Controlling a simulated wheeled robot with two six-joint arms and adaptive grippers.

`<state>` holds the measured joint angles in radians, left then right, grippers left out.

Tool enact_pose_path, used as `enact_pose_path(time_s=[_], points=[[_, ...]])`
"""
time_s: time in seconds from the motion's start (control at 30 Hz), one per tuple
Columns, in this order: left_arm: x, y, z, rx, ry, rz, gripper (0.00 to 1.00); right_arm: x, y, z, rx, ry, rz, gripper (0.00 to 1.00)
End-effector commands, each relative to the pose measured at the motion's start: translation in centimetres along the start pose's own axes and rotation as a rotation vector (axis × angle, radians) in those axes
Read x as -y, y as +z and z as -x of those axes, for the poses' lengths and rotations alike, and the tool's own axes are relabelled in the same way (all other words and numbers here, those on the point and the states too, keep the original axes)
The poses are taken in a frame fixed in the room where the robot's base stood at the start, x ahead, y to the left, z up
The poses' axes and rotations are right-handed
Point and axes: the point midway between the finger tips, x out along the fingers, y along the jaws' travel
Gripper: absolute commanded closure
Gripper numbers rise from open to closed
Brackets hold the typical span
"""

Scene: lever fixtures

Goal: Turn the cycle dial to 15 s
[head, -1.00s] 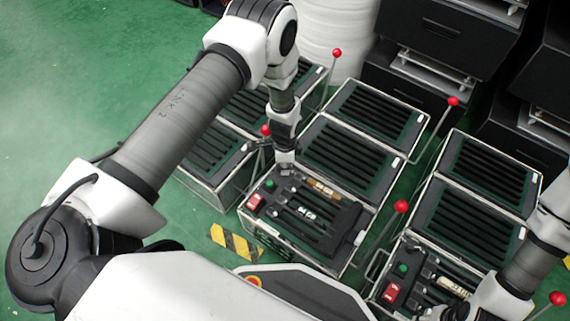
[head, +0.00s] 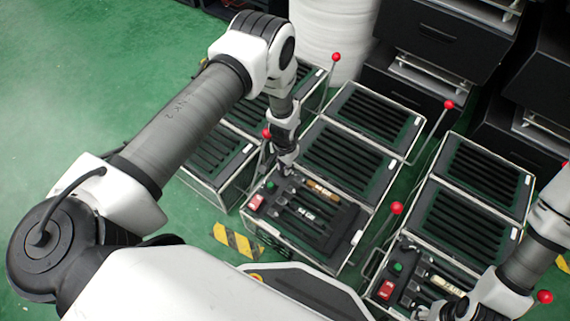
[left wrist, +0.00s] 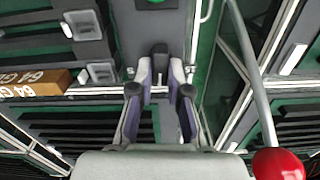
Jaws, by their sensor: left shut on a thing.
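The cycle dial, a small black knob (left wrist: 160,50), shows between the fingertips in the left wrist view. The dial's markings cannot be read. My right gripper (head: 428,312) is at the bottom right edge, over the right fixture, too small and cut off to judge.
Next to the left gripper are a green button (head: 271,185) and a red switch (head: 256,203). A red-balled lever (head: 266,134) stands close to the gripper; its ball is large in the left wrist view (left wrist: 278,164). More slatted fixtures (head: 345,155) lie behind.

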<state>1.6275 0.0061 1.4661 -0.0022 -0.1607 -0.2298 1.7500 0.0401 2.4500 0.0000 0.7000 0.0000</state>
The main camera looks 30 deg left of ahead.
Motion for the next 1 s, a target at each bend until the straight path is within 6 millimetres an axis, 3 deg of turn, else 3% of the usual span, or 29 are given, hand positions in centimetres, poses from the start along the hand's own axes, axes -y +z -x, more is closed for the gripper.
enact_pose_path(time_s=[1.0], points=[[0.5, 0.4, 0.0, 0.004, -0.001, 0.937, 1.00, 0.0, 0.0, 2.4, 0.000, 0.000, 0.000, 0.55]])
